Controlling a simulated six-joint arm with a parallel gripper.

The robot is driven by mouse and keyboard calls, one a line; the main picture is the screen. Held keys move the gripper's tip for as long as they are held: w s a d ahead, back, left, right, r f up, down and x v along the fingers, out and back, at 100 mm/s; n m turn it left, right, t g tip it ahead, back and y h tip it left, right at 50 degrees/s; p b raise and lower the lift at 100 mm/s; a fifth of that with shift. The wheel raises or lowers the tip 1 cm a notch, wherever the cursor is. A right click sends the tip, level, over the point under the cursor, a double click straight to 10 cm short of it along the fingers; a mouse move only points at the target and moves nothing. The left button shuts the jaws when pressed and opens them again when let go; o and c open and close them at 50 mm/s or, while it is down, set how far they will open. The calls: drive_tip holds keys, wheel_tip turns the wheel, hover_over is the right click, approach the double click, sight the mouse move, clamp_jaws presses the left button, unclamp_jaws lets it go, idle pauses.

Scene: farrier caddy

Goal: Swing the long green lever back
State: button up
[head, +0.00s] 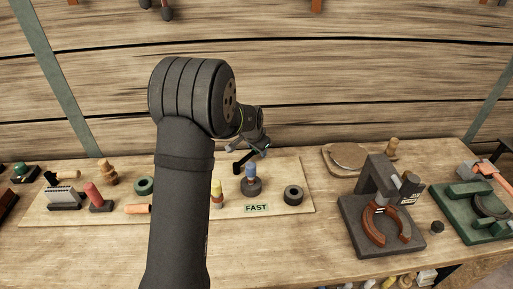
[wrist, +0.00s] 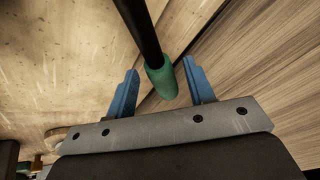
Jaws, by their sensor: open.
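The long lever shows in the wrist view as a black rod ending in a green grip (wrist: 162,82). My gripper (wrist: 158,88) is open, with one blue finger on each side of the green grip. A gap shows between the grip and each finger, wider on the left. In the head view my gripper (head: 262,152) is small and partly behind my arm, over the back of the pale board. I cannot make out the green grip there. The lever's base is outside the wrist view.
The pale board (head: 292,176) carries a blue-topped peg (head: 250,172), a dark ring (head: 293,195), a red-handled piece (head: 95,195) and a FAST label (head: 257,208). A dark press-like stand (head: 372,175) and a green vise-like tool (head: 470,205) stand right. A plank wall (head: 330,70) rises behind.

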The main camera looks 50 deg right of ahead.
drive_tip(key=shift+c, duration=0.4)
clamp_jaws()
drive_tip(key=shift+s+a+m+g, duration=0.15)
drive_tip(key=shift+s+m+g, duration=0.45)
drive_tip(key=shift+s+m, duration=0.75)
drive_tip(key=shift+s+a+m+g+h, duration=0.15)
drive_tip(key=shift+s+a+m+g, duration=0.2)
drive_tip(key=shift+s+m, duration=0.45)
drive_tip(key=shift+s+a+m+g+h, duration=0.15)
drive_tip(key=shift+s+a+m+g, duration=0.3)
drive_tip(key=shift+m, duration=0.5)
drive_tip(key=shift+d, duration=0.15)
